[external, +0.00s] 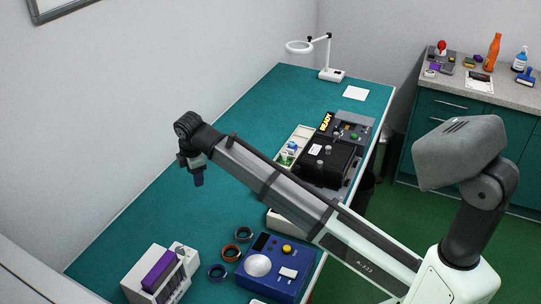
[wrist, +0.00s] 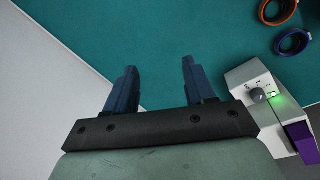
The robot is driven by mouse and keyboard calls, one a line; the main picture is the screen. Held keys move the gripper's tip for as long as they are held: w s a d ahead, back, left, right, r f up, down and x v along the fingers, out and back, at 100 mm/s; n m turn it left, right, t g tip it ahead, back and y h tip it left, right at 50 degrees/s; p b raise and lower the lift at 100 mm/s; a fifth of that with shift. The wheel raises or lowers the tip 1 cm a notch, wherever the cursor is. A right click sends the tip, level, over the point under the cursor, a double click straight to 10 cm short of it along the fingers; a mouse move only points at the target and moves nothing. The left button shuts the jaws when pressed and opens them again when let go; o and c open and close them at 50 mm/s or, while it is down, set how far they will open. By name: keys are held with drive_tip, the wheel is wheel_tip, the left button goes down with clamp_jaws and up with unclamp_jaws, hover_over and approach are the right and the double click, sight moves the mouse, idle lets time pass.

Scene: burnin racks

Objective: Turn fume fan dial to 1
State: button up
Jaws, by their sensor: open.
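A white unit with a purple block (external: 159,270) stands at the near left end of the teal bench. A grey dial (wrist: 257,95) sits on its small white front box (wrist: 248,76), beside a lit green light (wrist: 272,94). I take this for the fume fan dial; its setting is too small to read. In the external view the small box (external: 181,252) also shows, but its dial is hard to make out. My gripper (wrist: 158,75) is open and empty, with the dial to the right of its fingers and apart from them. In the external view my gripper (external: 198,181) hangs above the bench.
Orange and blue rings (wrist: 293,41) lie near the white unit. A blue device (external: 272,268) with a round plate and yellow knob stands to its right. A black device (external: 325,160) and lamp (external: 331,73) stand farther back. The bench's left-middle is clear.

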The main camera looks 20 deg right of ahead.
drive_tip(key=w+d+f+m+t, duration=0.1)
drive_tip(key=w+d, duration=0.4)
drive_tip(key=w, duration=0.1)
drive_tip(key=shift+w+d+m, duration=0.25)
drive_tip(key=shift+d+m, duration=0.05)
drive_tip(key=shift+d, duration=0.1)
drive_tip(key=shift+d, duration=0.1)
